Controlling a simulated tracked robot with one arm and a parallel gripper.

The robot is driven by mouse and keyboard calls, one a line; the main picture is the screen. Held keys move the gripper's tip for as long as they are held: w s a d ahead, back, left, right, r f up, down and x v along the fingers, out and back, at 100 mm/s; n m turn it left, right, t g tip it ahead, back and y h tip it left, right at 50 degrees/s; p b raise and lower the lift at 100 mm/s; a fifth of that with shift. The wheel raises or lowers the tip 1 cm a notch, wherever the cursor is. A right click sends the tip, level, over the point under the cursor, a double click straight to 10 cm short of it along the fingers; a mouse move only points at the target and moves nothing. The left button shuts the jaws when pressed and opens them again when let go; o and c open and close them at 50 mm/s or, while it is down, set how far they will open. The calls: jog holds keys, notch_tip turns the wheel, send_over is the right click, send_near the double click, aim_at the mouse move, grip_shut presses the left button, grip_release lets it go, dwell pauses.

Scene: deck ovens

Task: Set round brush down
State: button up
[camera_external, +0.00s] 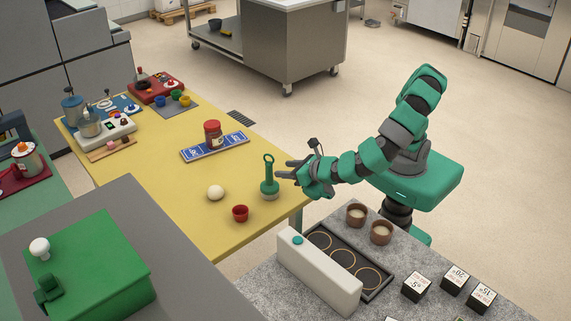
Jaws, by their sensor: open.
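The round brush (269,180) has a green handle with a ring at the top and a pale round base. It stands upright on the yellow table (140,175) near its right edge. My gripper (283,171) is open just to the right of the brush, with its fingers pointing left toward the handle. In this view I cannot tell whether a finger touches the handle.
A white ball (216,192) and a small red cup (240,213) are near the brush. A red-brown jar (213,134) stands on a blue board (236,146) behind. A grey counter (262,291) with two brown bowls is in front. The middle-left of the table is clear.

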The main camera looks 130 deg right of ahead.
jog(key=shift+v, duration=1.1)
jog(key=w+a+r+m+t+y, duration=0.1)
jog(key=a+r+m+t+y, duration=0.25)
jog(key=r+m, duration=0.5)
jog(key=w+a+r+m+t+y, duration=0.15)
jog(key=a+r+m+y, duration=0.3)
jog(key=r, duration=0.65)
jog(key=s+a+r+m+t+y, duration=0.1)
jog(key=s+r+m+t+y, duration=0.1)
jog(key=r, duration=1.1)
jog(key=s+a+r+m+t+y, duration=0.1)
jog(key=s+r+m+t+y, duration=0.2)
jog(key=r, duration=1)
jog(key=s+m+t, duration=0.2)
jog(key=s, duration=0.1)
jog(key=shift+s+a+m, duration=0.25)
jog(key=shift+a+m, duration=0.15)
